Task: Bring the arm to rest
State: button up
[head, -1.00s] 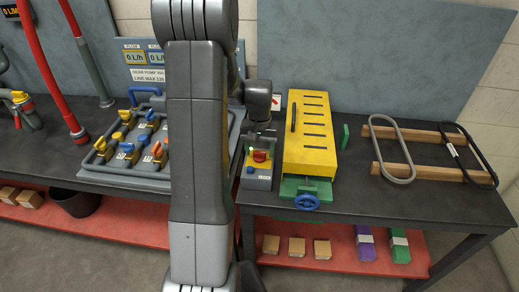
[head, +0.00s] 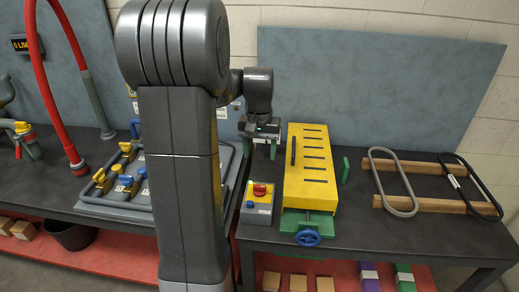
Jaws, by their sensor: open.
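My arm rises in the middle left of the head view, and its links cover part of the bench. My gripper (head: 261,139) points down behind the small control box, left of the yellow slotted cover, above the bench. Its jaws are open, and nothing shows between them.
The yellow slotted cover (head: 312,165) with a green vise and blue handwheel (head: 307,238) stands close right of the gripper. A grey valve tray (head: 117,203) is partly hidden by my arm. Belts on wooden rails (head: 435,203) lie right. The bench (head: 373,250) is clear at front right.

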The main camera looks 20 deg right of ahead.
aim_at(260, 186)
jog(key=shift+r, duration=0.3)
jog(key=shift+f, duration=0.1)
notch_tip(260, 186, down, 14)
jog(key=shift+r+p, duration=0.1)
jog(key=shift+p, duration=0.3)
jog(key=shift+r+n, duration=0.1)
jog(key=shift+n, duration=0.4)
dwell(0.3)
